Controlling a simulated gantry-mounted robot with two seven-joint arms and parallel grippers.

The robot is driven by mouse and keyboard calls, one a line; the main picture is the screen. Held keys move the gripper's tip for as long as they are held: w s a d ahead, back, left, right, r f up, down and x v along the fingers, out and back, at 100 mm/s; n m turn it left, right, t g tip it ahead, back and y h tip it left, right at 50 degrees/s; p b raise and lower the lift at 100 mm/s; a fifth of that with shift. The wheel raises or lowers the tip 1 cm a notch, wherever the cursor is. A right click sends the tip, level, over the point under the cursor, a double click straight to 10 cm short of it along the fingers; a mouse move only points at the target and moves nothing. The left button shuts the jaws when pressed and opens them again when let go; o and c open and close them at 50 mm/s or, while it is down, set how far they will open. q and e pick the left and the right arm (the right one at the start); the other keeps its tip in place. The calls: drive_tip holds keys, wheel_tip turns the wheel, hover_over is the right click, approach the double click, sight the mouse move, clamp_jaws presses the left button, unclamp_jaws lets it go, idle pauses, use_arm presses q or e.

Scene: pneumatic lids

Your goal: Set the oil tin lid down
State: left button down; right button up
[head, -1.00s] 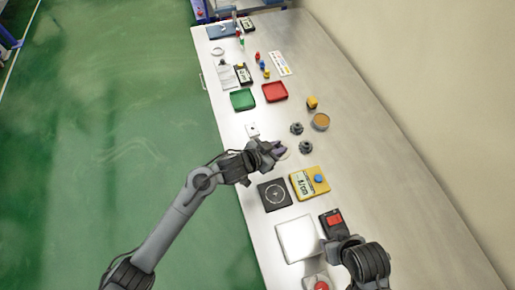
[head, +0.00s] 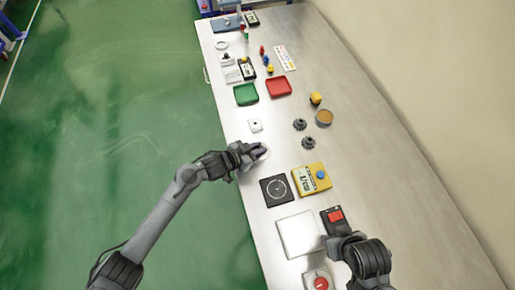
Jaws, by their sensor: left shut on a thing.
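The round oil tin (head: 324,118) stands on the bench in the head view, with an amber-brown top face. My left gripper (head: 259,151) is low over the bench near its left edge, left of and nearer than the tin. It is shut on a pale thing, apparently the oil tin lid (head: 264,155), mostly hidden by the fingers. I cannot tell whether the lid touches the bench. My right gripper (head: 338,244) is at the lower right beside a white square plate, and its jaws are not clear.
A black square pad (head: 276,190) and a yellow meter (head: 311,180) lie just nearer than the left gripper. The bench's right side is clear.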

use_arm(q)
drive_tip(key=shift+f, duration=0.1)
use_arm(e)
drive_tip(key=shift+a+f, duration=0.1)
use_arm(q)
drive_tip(key=c, duration=1)
unclamp_jaws()
